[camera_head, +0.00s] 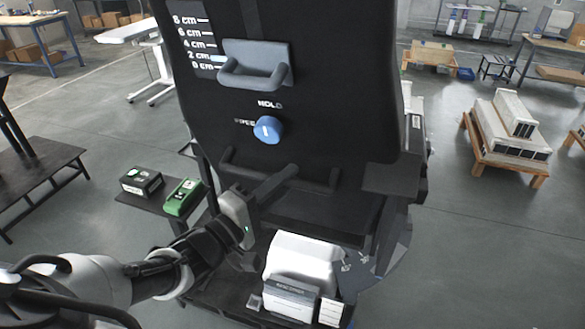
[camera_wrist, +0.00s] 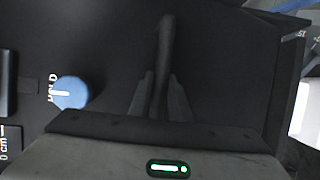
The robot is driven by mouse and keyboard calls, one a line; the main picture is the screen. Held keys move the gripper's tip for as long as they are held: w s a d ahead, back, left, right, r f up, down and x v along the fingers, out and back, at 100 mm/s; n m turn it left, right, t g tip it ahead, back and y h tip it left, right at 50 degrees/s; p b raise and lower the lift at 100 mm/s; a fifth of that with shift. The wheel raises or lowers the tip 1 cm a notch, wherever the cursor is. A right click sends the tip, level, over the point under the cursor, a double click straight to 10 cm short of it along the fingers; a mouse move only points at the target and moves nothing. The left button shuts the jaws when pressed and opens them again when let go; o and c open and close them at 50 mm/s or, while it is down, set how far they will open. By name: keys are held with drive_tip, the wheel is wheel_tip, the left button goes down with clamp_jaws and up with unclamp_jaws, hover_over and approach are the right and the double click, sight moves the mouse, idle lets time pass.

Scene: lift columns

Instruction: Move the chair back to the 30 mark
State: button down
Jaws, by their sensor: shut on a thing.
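The chair back (camera_head: 330,60) is a tall black panel filling the middle of the head view. Its scale (camera_head: 197,42) at upper left reads 0 to 8 cm; no 30 mark is visible. A light-blue marker (camera_head: 222,60) lies near 2 cm. A grey-blue handle (camera_head: 254,78) sticks out beside the scale. The blue knob (camera_head: 267,130) has a white line pointing roughly toward HOLD; it also shows in the wrist view (camera_wrist: 69,92). My gripper (camera_head: 286,176) is shut on the lower black bar handle (camera_head: 318,186), seen between the fingers in the wrist view (camera_wrist: 162,60).
A side shelf at left bears a green device (camera_head: 183,197) and a black box (camera_head: 141,181). A white padded unit (camera_head: 302,262) stands below the panel, close to my arm. A pallet with white units (camera_head: 508,130) is at right. Open floor lies between.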

drive_tip(key=s+a+f+m+t+h+b, duration=0.2)
drive_tip(key=s+f+h+b, duration=0.1)
drive_tip(key=s+f+b, duration=0.3)
drive_tip(key=shift+s+a+f, duration=0.4)
drive_tip(key=shift+s+f, duration=0.55)
drive_tip(key=shift+f, duration=0.6)
drive_tip(key=c, duration=1.9)
unclamp_jaws()
drive_tip(key=shift+o, duration=1.3)
drive_tip(key=shift+s+a, duration=0.1)
drive_tip(key=shift+b, duration=0.3)
